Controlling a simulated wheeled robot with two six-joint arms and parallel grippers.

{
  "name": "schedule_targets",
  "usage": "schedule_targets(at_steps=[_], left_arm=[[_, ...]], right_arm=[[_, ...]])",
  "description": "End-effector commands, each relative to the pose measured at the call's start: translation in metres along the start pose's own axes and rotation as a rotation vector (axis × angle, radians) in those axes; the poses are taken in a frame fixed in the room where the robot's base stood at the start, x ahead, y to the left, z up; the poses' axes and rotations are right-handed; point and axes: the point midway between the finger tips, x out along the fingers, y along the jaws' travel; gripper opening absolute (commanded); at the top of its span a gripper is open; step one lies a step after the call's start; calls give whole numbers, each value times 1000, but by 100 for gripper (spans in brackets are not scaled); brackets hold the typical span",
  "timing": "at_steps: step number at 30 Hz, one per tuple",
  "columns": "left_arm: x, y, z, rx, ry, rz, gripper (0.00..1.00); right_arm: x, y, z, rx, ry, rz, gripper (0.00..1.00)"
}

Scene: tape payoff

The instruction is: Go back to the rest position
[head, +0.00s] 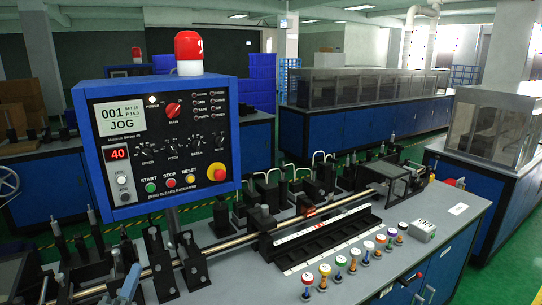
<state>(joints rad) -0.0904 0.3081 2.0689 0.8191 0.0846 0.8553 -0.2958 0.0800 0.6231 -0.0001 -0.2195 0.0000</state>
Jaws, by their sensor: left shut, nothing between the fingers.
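The grey bench top (455,222) carries a long metal shaft (330,214) and a black slotted tray (328,243). A blue control box (158,143) stands at the left with a lit display reading JOG (121,117).
A row of several colour-topped knobs (352,262) stands along the bench's front edge. A small white box (423,231) is at its right end. Black brackets (188,258) rise near my left gripper. A red beacon (189,52) tops the control box. Green floor is open at the right.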

Motion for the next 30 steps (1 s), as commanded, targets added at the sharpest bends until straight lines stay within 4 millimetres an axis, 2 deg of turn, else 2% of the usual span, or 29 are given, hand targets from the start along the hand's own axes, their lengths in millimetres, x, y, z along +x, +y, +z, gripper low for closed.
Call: schedule_targets(at_steps=[5,8,12,15,18,21,30], left_arm=[[-27,-23,37,174,-146,-158,0],[-55,-42,61,315,-266,-281,0],[-113,-72,90,556,-489,-495,0],[-162,-89,101,714,-660,-651,0],[-210,-98,103,842,-824,-793,0],[-250,-101,100,928,-957,-906,0],[-335,-89,86,1049,-1250,-1144,0]], right_arm=[[0,0,3,0,-5,-1,0],[0,-1,8,0,-10,-1,0],[0,-1,8,0,-12,-1,0],[0,-1,7,0,-10,-1,0],[0,-1,6,0,-9,-1,0],[0,-1,6,0,-9,-1,0],[0,-1,6,0,-8,-1,0]])
